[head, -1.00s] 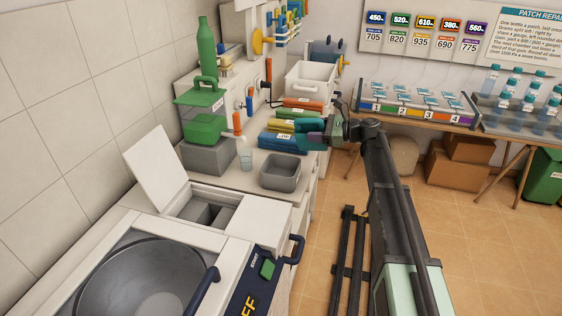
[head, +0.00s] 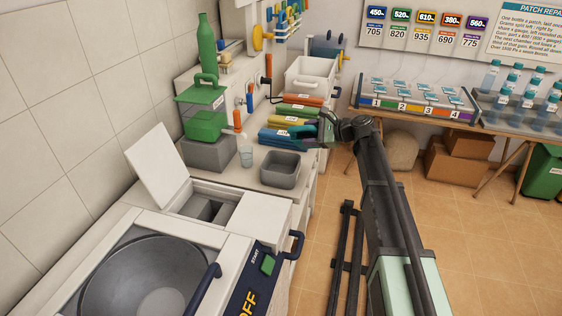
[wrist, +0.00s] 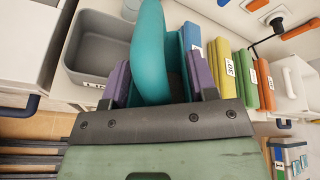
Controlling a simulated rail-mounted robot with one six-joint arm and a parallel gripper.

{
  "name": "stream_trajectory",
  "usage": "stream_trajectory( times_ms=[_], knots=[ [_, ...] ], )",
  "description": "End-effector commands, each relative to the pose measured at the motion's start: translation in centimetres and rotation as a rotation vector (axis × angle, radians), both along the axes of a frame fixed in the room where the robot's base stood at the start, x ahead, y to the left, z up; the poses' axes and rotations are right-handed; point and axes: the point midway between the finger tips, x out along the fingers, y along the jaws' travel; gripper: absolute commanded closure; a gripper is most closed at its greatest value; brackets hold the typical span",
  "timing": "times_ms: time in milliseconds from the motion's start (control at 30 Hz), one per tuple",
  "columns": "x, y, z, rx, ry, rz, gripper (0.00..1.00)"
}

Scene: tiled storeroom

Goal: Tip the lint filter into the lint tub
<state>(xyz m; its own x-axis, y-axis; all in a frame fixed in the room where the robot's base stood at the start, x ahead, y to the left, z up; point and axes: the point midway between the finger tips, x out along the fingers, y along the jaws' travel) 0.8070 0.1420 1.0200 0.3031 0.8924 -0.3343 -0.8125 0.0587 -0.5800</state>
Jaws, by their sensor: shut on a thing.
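My gripper (head: 318,132) is shut on a teal, curved piece (wrist: 150,50), which I take to be the lint filter. Its purple finger pads (wrist: 158,85) show on both sides of it in the wrist view. The filter's far side and any lint are hidden. In the head view the filter (head: 302,131) is small, beyond the grey tub, above or beside the stacked cloths. The open grey tub (head: 281,179), the likely lint tub, stands on the counter, left of the filter in the wrist view (wrist: 84,62). Its label is partly hidden and the visible inside looks empty.
A machine with a raised white lid (head: 156,168) and an open slot stands in front. Folded cloths (head: 283,136), a white bin (head: 311,76) and green containers (head: 205,128) crowd the counter. Floor to the right is open.

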Motion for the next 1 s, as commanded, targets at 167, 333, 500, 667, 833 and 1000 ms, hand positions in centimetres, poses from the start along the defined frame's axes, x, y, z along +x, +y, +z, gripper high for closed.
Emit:
stream_trajectory(
  times_ms=[167, 333, 500, 667, 833, 1000],
  knots=[
    [-0.1, 0.0, 0.0, -0.016, -0.018, 0.0, 0.76],
    [-0.1, 0.1, 0.0, -0.031, -0.034, 0.001, 0.76],
    [-0.1, 0.1, -0.1, -0.046, -0.052, 0.001, 0.76],
    [-0.1, 0.1, -0.5, -0.061, -0.068, 0.0, 0.76],
    [-0.1, 0.1, -0.7, -0.077, -0.085, 0.001, 0.76],
    [-0.1, 0.1, -1.0, -0.092, -0.102, 0.001, 0.76]
  ],
)
